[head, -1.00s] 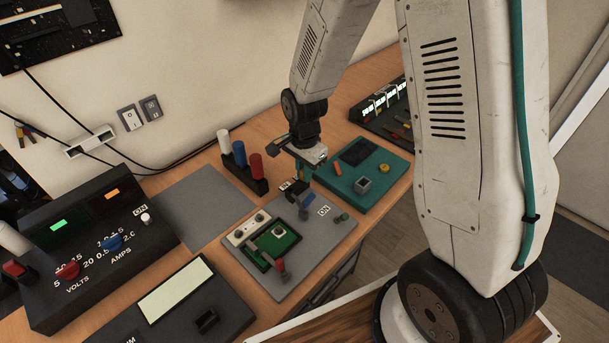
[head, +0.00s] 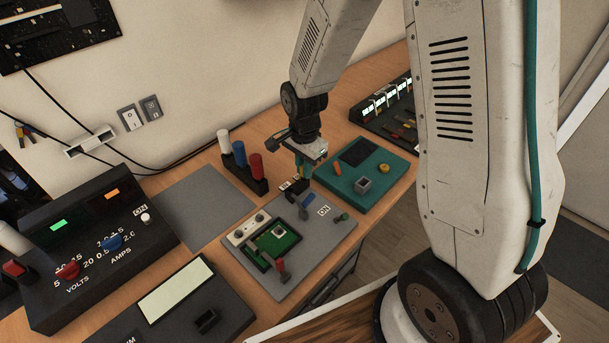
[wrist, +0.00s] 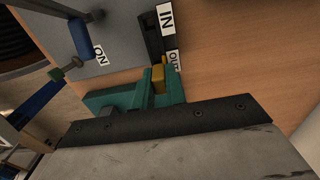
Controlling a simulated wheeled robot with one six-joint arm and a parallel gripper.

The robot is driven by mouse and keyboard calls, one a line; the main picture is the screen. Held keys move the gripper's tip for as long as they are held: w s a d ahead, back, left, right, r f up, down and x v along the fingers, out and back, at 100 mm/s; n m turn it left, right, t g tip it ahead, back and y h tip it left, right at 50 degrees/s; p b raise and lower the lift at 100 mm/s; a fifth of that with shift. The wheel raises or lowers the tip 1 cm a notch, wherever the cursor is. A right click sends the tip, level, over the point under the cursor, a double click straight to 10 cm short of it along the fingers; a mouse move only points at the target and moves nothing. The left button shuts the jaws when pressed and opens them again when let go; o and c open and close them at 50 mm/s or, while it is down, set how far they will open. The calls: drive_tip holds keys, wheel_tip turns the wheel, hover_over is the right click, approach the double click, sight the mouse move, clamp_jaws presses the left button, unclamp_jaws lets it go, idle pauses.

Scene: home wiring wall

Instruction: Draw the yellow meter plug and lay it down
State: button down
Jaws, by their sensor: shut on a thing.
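The yellow meter plug (wrist: 159,80) shows in the wrist view as a small yellow block between my teal fingers. My gripper (wrist: 158,88) is shut on it. The plug is beside a dark block (wrist: 152,35) with white "IN" and "OUT" labels, close to the "OUT" end. I cannot tell whether the plug is still seated there. In the head view, my gripper (head: 303,170) points down behind the grey panel (head: 322,232), and its fingers mostly hide the plug.
A rack with white, blue and red cylinders (head: 240,160) stands left of my gripper. A teal box (head: 375,195) is close on the right. A grey mat (head: 190,205) lies bare at left. A power supply (head: 85,255) stands further left.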

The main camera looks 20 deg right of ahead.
drive_tip(key=shift+r, duration=1.95)
